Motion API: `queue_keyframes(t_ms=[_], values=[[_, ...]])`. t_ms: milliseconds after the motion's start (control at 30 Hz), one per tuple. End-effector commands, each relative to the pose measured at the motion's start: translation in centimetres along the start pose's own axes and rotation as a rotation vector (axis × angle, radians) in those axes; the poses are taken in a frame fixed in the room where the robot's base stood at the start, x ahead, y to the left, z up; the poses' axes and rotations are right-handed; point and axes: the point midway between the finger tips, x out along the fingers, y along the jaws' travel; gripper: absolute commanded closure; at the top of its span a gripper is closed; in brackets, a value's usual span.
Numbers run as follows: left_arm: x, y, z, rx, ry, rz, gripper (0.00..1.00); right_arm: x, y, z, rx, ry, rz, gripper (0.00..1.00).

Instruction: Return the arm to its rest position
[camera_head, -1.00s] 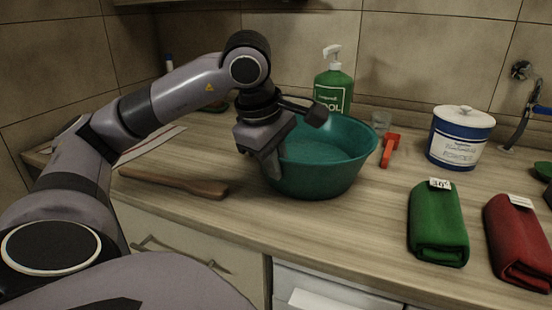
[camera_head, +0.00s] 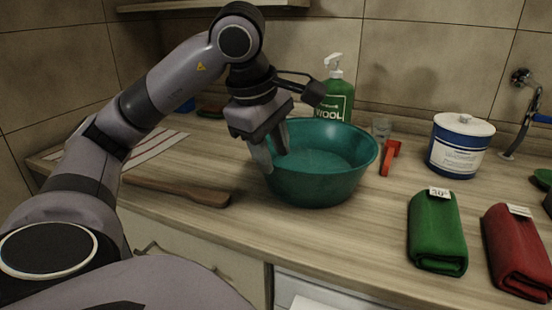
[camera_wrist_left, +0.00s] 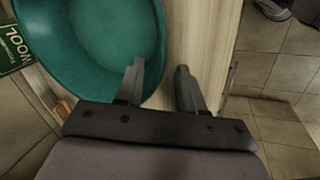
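My left arm (camera_head: 165,95) comes in from the left, bends at a raised joint and hangs its gripper downward. In the left wrist view, the two fingers (camera_wrist_left: 160,72) are spread; one overlaps the basin's rim (camera_wrist_left: 160,40) in the picture and the other is over bare counter. I cannot tell whether a finger touches the basin. The basin is upright and holds greenish liquid or a shaded bottom. My right gripper is not in view.
A wooden paddle (camera_head: 180,192) lies left of the basin. A green WOOL bottle (camera_head: 335,98), a glass (camera_head: 381,127) and a red-orange tool (camera_head: 391,157) stand or lie beyond and right of it. A white-blue tub (camera_head: 458,147), green cloth (camera_head: 437,235) and red cloth (camera_head: 519,255) are at right.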

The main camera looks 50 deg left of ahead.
Motion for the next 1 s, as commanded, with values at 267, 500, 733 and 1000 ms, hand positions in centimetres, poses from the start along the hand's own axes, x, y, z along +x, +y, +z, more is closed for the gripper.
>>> queue_keyframes(t_ms=[267, 500, 733, 1000], values=[[-1.84, 0.01, 0.01, 0.001, 0.0, 0.0, 0.62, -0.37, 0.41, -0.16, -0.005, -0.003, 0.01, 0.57], [-1.77, 0.0, 0.0, 0.0, 0.0, 0.0, 0.62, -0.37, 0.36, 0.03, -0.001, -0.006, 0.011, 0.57], [-1.76, 0.01, 0.0, 0.0, 0.0, 0.0, 0.62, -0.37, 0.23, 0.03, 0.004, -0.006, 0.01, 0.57], [-1.76, 0.0, -0.02, 0.0, 0.0, 0.0, 0.62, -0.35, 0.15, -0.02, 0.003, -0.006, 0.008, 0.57]])
